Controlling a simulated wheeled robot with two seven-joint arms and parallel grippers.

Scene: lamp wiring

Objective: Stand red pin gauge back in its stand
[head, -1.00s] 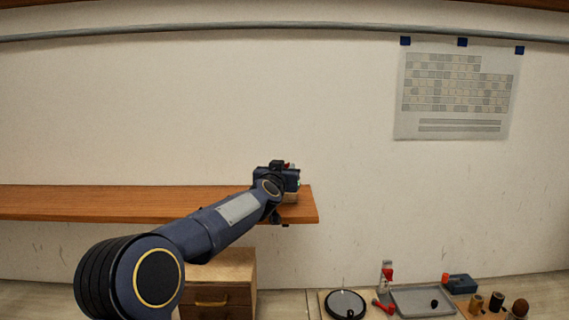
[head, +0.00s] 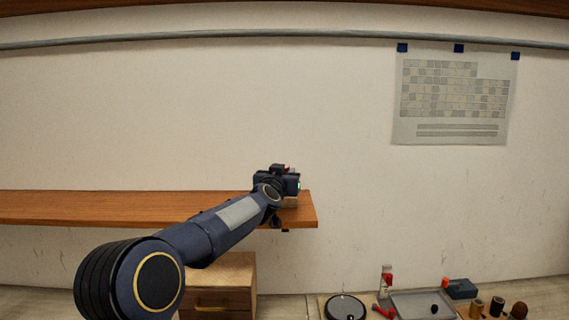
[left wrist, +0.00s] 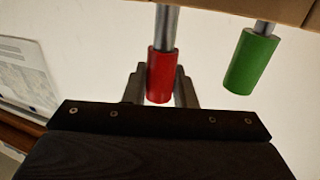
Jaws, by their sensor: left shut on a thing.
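The red pin gauge has a red handle (left wrist: 160,76) and a grey metal pin, and shows in the left wrist view. My left gripper (left wrist: 160,88) is shut on the red handle, with a finger on either side. The pin runs up to the pale wooden stand (left wrist: 225,8) at the top edge; I cannot tell whether its tip is in a hole. A green pin gauge (left wrist: 250,62) is at the stand on the right, apart from the red one. In the head view my left gripper (head: 290,182) is at the shelf's right end and hides most of the stand (head: 291,201).
The wooden shelf (head: 110,207) runs along the wall. Below it are a drawer box (head: 226,272), a round black-topped dish (head: 345,307), a grey tray (head: 412,300) and several small items. A chart (head: 455,95) hangs at the upper right. The wall above the shelf is clear.

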